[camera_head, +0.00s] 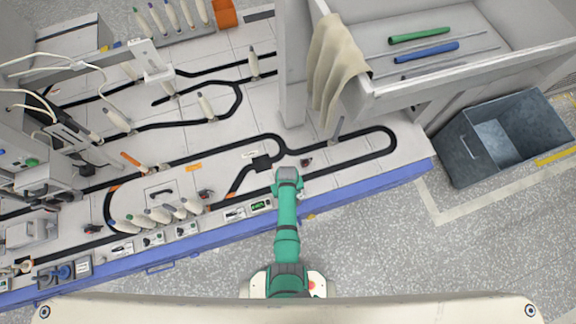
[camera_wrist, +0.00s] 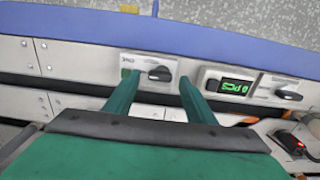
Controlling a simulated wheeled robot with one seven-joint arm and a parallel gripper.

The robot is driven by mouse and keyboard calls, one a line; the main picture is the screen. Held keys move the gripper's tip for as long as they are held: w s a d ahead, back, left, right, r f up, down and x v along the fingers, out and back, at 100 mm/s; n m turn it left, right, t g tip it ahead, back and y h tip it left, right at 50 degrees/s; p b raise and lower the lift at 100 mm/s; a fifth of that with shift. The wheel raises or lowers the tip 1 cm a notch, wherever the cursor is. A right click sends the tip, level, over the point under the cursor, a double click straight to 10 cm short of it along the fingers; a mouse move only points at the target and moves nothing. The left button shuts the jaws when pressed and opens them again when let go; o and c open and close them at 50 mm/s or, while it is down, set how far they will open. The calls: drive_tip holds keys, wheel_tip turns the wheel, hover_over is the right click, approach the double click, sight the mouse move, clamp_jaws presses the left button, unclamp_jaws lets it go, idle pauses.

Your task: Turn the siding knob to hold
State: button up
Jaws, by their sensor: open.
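A control plate (camera_wrist: 149,62) with a dark knob (camera_wrist: 160,73) and a green patch lies in front of my gripper in the wrist view. Its lettering is too small to read surely, so I cannot tell whether it is the siding knob. My gripper (camera_wrist: 158,80) is open, one finger on each side of this knob, with nothing held; contact cannot be told. A second dark knob (camera_wrist: 287,95) sits on a plate right of the green-lit display. In the head view my gripper (camera_head: 287,178) is over the table's front edge and hides what is under it.
The green-lit counter display (camera_wrist: 234,86) is just right of my gripper's right finger. A small device with a red light (camera_wrist: 291,142) stands farther right. A blue edge rail (camera_head: 350,200) runs along the table front. A grey bin (camera_head: 505,140) stands on the floor at right.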

drive_tip(key=shift+s+a+f, duration=0.1)
drive_tip(key=shift+f, duration=0.5)
drive_tip(key=shift+c, duration=0.3)
drive_tip(key=c, duration=1)
